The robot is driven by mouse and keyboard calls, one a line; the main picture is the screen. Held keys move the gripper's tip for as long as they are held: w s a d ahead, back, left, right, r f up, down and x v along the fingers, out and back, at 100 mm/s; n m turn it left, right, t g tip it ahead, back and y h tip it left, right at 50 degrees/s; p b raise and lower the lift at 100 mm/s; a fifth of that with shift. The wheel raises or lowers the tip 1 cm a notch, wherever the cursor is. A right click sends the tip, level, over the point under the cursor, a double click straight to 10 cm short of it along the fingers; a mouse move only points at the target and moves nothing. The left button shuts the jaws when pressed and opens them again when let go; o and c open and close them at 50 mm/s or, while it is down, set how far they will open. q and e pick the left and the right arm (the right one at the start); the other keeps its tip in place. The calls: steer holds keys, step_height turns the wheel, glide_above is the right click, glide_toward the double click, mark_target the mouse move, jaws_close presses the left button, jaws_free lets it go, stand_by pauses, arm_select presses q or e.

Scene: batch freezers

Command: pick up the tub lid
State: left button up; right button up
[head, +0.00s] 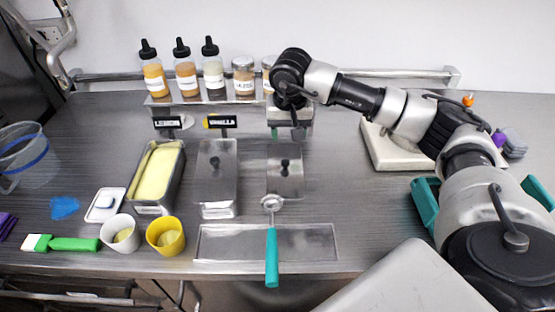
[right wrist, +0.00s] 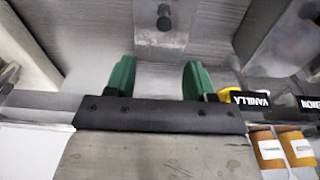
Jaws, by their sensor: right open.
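The left tub (head: 175,187) has no lid on and shows pale yellow contents. My right gripper (head: 288,132) is open and empty, just behind the right lid and in front of the bottle shelf. The right wrist view shows its green fingertips (right wrist: 159,78) apart. A lid knob (right wrist: 164,16) stands beyond the fingers there, apart from them, at about the middle of the gap. My left gripper is not in view.
A shelf of bottles and jars (head: 213,75) stands behind the tubs. A scoop (head: 271,255) with a teal handle lies in front of the right lid, over a metal tray (head: 225,245). White (head: 119,230) and yellow (head: 165,237) cups stand front left.

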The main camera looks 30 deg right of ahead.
mark_target(285, 161)
steer(key=f, duration=0.3)
steer(key=shift+s+d+f+p, duration=0.1)
steer(key=shift+s+f+p, duration=0.15)
steer(key=shift+s+p, duration=0.1)
steer(key=shift+w+f, duration=0.2)
steer(key=shift+f, duration=0.4)
steer(key=f, duration=0.1)
steer(key=f+p, duration=0.1)
steer(key=f, duration=0.1)
steer(key=f+p, duration=0.1)
steer(key=shift+w+a+f, duration=0.2)
steer(key=shift+a, duration=0.15)
steer(key=shift+f, duration=0.25)
jaws_close()
steer(key=shift+r, duration=0.1)
